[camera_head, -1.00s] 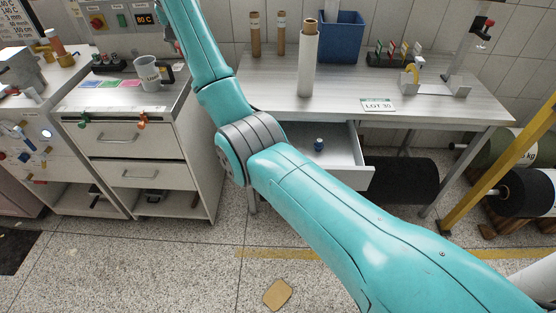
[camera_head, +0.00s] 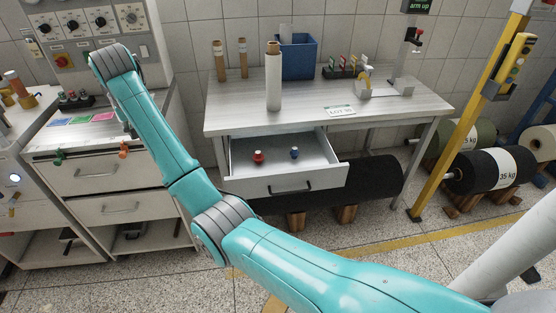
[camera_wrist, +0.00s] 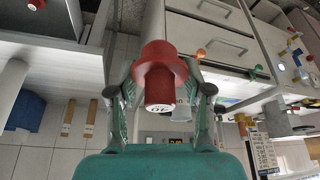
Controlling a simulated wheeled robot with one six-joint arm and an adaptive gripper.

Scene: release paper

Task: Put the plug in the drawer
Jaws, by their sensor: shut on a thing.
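My gripper (camera_wrist: 165,88) is shut on a red plug (camera_wrist: 160,72) with a wide flange and a pale marked end face, seen in the wrist view. In the head view my gripper is hidden behind my arm at the left. The open drawer (camera_head: 318,178) sticks out under the grey table. Another red plug (camera_head: 258,156) and a blue plug (camera_head: 294,153) stand apart inside it. The drawer also shows at the top left of the wrist view (camera_wrist: 58,20), with a red plug (camera_wrist: 36,4) in it. The held plug is clear of the drawer.
The table (camera_head: 235,105) carries a white roll (camera_head: 273,80), brown tubes (camera_head: 219,62), a blue bin (camera_head: 298,58) and a LOT 30 sign (camera_head: 340,110). A cabinet (camera_head: 100,172) stands left of it. Black rolls (camera_head: 372,185) lie below, and a yellow post (camera_head: 455,125) stands at the right.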

